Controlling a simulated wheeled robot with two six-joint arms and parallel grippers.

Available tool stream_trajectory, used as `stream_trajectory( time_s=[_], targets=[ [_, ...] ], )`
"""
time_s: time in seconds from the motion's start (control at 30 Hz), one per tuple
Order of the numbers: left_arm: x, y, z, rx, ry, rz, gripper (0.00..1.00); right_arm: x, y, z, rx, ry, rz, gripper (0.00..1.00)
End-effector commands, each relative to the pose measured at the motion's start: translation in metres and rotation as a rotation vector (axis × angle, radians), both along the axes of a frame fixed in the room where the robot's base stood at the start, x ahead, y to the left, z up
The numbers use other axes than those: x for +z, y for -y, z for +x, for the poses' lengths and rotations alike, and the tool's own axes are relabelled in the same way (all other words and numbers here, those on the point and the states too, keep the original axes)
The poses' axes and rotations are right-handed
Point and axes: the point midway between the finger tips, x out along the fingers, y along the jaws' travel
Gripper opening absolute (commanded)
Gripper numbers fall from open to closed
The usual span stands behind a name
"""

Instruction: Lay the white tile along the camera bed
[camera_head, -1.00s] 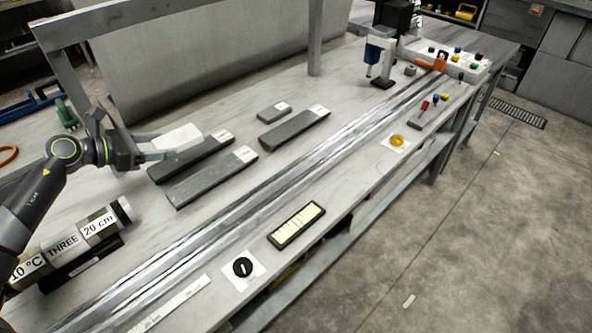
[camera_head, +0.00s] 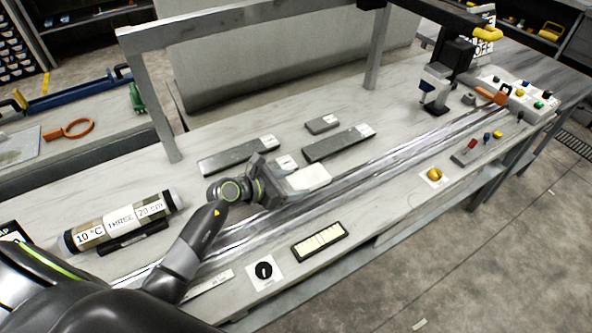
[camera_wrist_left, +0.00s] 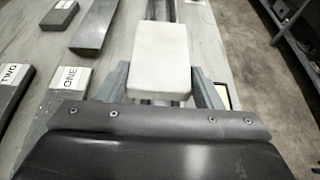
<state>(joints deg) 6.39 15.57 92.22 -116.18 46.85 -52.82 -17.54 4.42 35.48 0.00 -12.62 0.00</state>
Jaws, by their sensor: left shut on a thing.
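The white tile (camera_head: 309,178) is held in my left gripper (camera_head: 288,182), level or nearly so, over the long metal rails that I take to be the camera bed (camera_head: 385,160). In the left wrist view the tile (camera_wrist_left: 162,55) sticks out ahead between the two fingers of the gripper (camera_wrist_left: 160,92), and the rails (camera_wrist_left: 165,10) run on beyond it. The tile and gripper hide part of the rails. I cannot tell whether the tile touches them. My right gripper is not in view.
Several dark grey slabs (camera_head: 237,154) lie behind the rails. A labelled core tube (camera_head: 120,220) rests at the left. A black knob (camera_head: 264,270), a framed scale panel (camera_head: 320,241) and a yellow button (camera_head: 434,174) line the front edge. An instrument (camera_head: 435,90) stands at the far end.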

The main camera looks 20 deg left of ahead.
Motion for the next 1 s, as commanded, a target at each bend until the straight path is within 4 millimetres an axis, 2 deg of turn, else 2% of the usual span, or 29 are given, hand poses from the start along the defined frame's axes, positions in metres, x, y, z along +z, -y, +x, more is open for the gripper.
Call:
stream_trajectory(
  time_s=[0.07, 0.27, 0.8, 1.0],
  targets=[
    [0.006, 0.007, -0.001, 0.003, 0.002, -0.001, 0.31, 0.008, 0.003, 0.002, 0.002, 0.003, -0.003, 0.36],
    [-0.002, 0.011, -0.001, 0.005, 0.003, 0.000, 0.31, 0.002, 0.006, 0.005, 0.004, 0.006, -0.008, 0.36],
    [-0.056, 0.010, -0.001, 0.004, 0.002, -0.001, 0.31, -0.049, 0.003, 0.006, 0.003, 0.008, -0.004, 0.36],
    [-0.065, 0.010, -0.001, 0.004, 0.003, 0.000, 0.31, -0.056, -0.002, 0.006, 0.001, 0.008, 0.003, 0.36]
  ],
)
